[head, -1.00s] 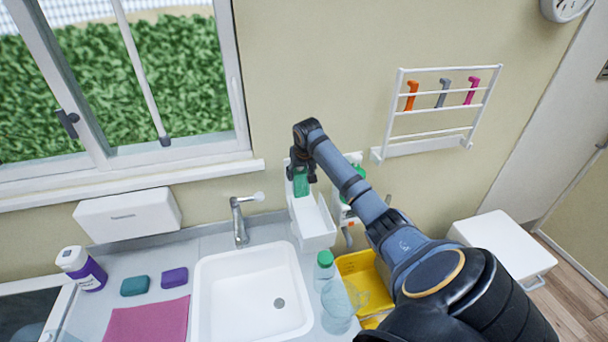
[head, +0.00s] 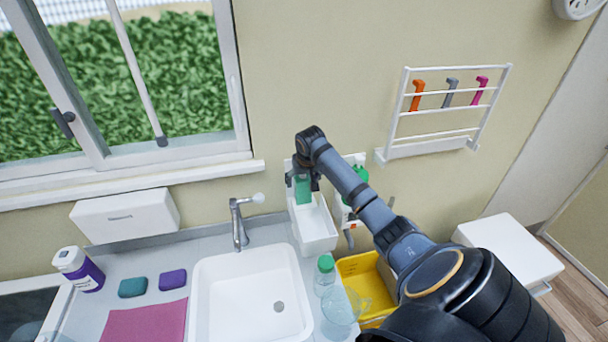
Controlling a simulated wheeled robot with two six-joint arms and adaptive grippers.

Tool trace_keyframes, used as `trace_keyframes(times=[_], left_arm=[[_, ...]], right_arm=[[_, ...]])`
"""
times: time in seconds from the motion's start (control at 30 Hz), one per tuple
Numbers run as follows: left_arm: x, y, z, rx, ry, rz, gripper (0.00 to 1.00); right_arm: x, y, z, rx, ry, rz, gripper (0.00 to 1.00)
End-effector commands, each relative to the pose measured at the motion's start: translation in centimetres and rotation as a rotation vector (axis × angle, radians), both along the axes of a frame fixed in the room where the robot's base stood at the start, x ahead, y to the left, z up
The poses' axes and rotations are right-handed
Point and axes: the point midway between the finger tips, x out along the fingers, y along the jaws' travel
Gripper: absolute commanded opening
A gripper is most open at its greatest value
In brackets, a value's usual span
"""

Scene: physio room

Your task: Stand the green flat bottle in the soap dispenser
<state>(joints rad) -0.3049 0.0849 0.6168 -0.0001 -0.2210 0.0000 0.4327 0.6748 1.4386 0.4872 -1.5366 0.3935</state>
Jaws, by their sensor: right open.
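The green flat bottle (head: 303,190) is upright at the upper part of the white soap dispenser (head: 318,232) on the wall right of the tap. My right gripper (head: 303,175) is at the bottle's top, pointing down, with its dark fingers around it. Its jaws are open. The gripper and wrist hide the bottle's top. I cannot tell whether the bottle's base rests on the dispenser's floor. My left gripper is not in view.
A second wall holder with a green item (head: 360,174) is partly behind my right arm. A clear bottle with a green cap (head: 325,264) and a yellow crate (head: 365,275) are below. The sink (head: 245,285) and tap (head: 238,222) lie left.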

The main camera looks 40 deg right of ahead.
Motion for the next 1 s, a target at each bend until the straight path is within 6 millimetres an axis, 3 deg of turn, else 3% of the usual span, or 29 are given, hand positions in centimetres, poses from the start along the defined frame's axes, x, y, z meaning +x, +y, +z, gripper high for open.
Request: trace_keyframes(times=[0.2,0.5,1.0], left_arm=[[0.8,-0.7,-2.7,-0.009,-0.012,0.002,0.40],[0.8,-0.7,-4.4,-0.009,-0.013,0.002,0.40],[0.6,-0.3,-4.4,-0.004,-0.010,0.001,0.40]], right_arm=[[-1.6,0.8,4.3,-0.006,-0.007,0.003,0.77],[-3.4,1.9,9.3,-0.001,-0.002,0.001,0.77],[-3.6,2.0,9.9,-0.001,0.001,0.001,0.77]])
